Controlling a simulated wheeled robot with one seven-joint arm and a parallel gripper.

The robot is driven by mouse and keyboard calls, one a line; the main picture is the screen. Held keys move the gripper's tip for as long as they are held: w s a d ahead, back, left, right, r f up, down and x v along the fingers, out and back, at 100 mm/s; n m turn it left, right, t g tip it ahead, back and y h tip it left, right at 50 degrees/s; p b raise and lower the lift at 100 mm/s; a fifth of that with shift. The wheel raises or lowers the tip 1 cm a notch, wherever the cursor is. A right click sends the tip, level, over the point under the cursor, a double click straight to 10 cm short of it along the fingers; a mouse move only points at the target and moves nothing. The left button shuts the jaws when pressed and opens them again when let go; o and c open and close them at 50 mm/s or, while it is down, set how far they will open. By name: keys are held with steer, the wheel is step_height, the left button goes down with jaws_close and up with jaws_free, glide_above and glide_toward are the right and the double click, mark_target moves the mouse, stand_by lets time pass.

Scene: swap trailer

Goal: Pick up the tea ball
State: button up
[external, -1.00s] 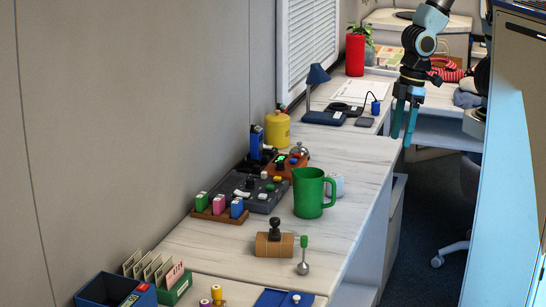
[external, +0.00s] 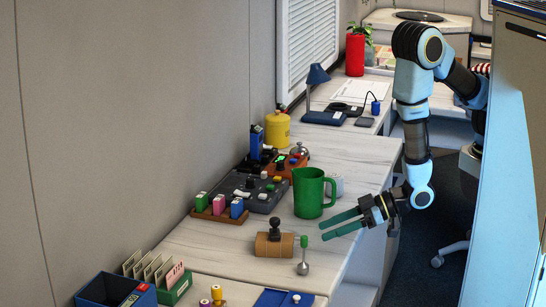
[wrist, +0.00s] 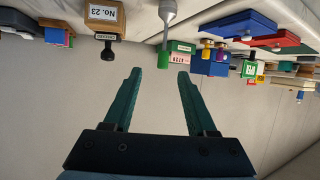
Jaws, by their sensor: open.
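The tea ball (external: 303,257) stands upright near the front of the counter, with a silver ball at the bottom, a thin stem and a green handle tip. My gripper (external: 323,230) is open and empty. It reaches left over the counter edge, with its green fingers just right of and above the handle tip. In the wrist view, which looks upside down, the tea ball (wrist: 167,28) hangs from the top, and its green tip lies beyond and between the fingertips of my gripper (wrist: 159,74). The fingers do not appear to touch it.
A brown block with a black-knobbed stamp (external: 274,244) stands just left of the tea ball. A green pitcher (external: 308,193) is behind it. A blue tray (external: 283,299) and small pegs (external: 217,295) are in front. Card boxes (external: 170,285) stand at the left.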

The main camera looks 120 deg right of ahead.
mark_target(308, 241)
steer(key=p+x, duration=0.1)
steer(key=x, duration=0.3)
steer(key=shift+w+d, duration=0.2)
steer(key=shift+w, duration=0.15)
steer(key=shift+a+f+p+x, duration=0.15)
steer(key=shift+p+x, duration=0.7)
steer(key=shift+x, duration=0.6)
steer(key=shift+a+f+p+x, duration=0.15)
steer(key=shift+p+x, duration=0.7)
steer(key=shift+x, duration=0.6)
jaws_close()
